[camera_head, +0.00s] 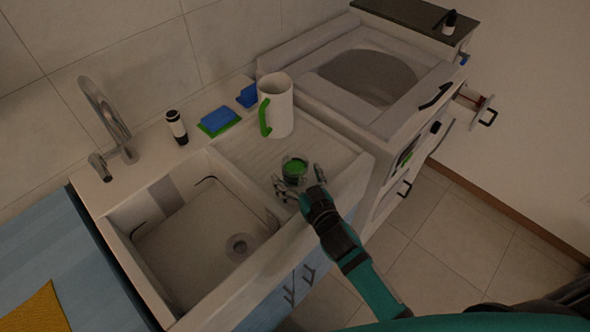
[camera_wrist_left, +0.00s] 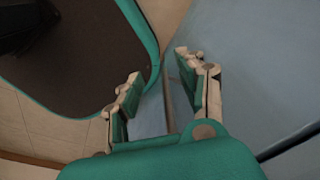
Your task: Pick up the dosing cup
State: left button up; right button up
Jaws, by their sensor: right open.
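The dosing cup (camera_head: 294,168) looks like a small clear cup with green in it. It stands on the ribbed drainboard right of the sink basin in the head view. My right gripper (camera_head: 297,185) is open at the near side of the cup, with its fingers spread towards it. I cannot tell whether a finger touches the cup. My left gripper (camera_wrist_left: 160,92) is open and empty in the left wrist view; it does not show in the head view.
A white mug (camera_head: 281,108) with a green handle stands behind the cup. The sink basin (camera_head: 195,235) lies left. An open drawer (camera_head: 475,101) juts out at right.

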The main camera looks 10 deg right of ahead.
jog(key=c, duration=1.5)
jog(key=shift+r, duration=0.15)
